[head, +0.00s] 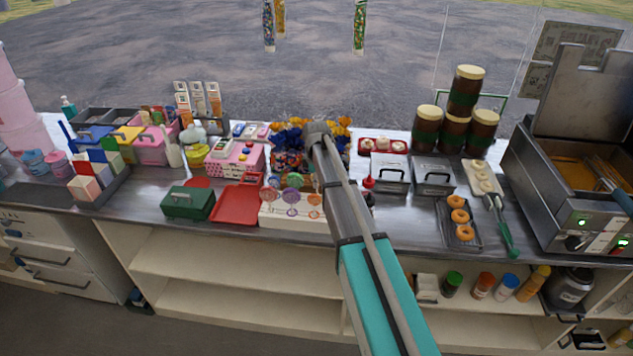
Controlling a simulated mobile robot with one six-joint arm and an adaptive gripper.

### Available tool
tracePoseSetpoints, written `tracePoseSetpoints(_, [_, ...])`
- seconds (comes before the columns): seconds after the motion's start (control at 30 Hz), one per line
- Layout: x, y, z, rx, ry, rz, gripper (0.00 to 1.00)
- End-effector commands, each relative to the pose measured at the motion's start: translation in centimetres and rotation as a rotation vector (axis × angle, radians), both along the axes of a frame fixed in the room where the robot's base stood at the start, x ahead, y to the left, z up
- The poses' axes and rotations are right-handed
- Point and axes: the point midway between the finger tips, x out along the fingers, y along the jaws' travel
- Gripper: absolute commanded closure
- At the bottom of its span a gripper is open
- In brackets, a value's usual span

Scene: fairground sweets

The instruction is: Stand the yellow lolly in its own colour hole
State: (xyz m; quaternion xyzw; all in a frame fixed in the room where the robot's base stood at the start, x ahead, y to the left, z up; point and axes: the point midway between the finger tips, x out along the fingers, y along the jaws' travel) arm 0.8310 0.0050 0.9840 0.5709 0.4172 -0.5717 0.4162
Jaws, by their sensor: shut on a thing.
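A white lolly stand (285,215) sits near the front edge of the counter, just left of my arm. Several round lollies stand in it, among them a purple one (291,197) and an orange-red one (314,199). My arm reaches up over the counter and covers the stand's right end. I cannot make out my gripper; it is hidden by the arm or lost among the coloured things behind the stand. I cannot make out a yellow lolly or the coloured holes at this size.
A red tray (237,205) and a green box (188,203) lie left of the stand. Blue and yellow items (290,135) crowd behind. Right of my arm are metal bins (433,176), a rack of doughnuts (460,232), tall jars (465,92) and a fryer (590,185).

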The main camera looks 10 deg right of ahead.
Motion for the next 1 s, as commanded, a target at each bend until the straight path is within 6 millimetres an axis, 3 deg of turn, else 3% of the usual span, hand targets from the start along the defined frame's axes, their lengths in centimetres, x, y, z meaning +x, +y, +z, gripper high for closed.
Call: tracePoseSetpoints(1.0, [0.0,0.1,-2.3,0.0,0.0,0.001,1.0])
